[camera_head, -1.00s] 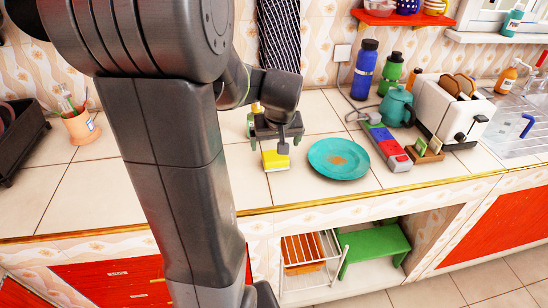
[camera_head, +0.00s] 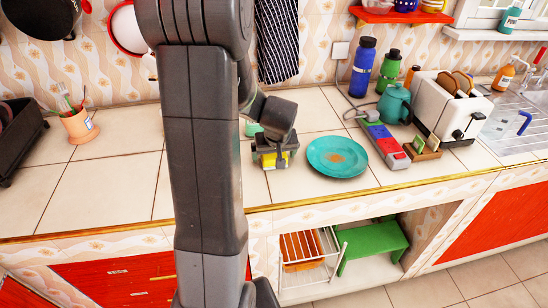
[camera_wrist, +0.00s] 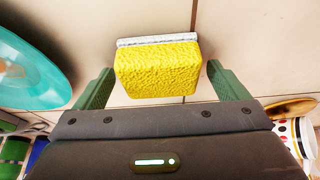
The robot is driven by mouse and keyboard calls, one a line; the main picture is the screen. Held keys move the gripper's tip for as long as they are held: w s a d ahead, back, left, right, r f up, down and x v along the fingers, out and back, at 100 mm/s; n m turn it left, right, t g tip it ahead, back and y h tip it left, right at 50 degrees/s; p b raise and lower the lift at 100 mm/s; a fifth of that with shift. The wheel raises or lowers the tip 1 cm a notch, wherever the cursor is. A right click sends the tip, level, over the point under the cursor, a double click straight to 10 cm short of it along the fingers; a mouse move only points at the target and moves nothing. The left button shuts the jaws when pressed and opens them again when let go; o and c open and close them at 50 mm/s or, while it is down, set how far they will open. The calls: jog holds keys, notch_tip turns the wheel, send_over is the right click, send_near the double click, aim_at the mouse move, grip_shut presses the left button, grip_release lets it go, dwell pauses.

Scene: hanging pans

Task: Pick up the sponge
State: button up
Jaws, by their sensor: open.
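The yellow sponge (camera_wrist: 157,70) with a pale layer along its far edge lies on the tiled counter. In the wrist view it sits between and ahead of the two green fingers of my gripper (camera_wrist: 160,88), with a gap on each side. In the head view the sponge (camera_head: 270,160) shows in part under my gripper (camera_head: 273,164), just left of the teal plate. My gripper is open and low over the sponge. My arm and gripper hide part of it there.
The teal plate (camera_head: 338,156) lies close on the right. Beyond it are a grey, blue and red block (camera_head: 383,138), a teal teapot (camera_head: 396,104), a white toaster (camera_head: 445,108) and a blue bottle (camera_head: 363,67). An orange cup (camera_head: 79,127) stands far left. The counter's front edge (camera_head: 330,201) is near.

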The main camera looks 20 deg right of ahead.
jog(key=c, duration=1)
jog(key=shift+r, duration=0.1)
jog(key=shift+c, duration=0.2)
notch_tip(320, 180, up, 10)
jog(key=shift+f, duration=0.1)
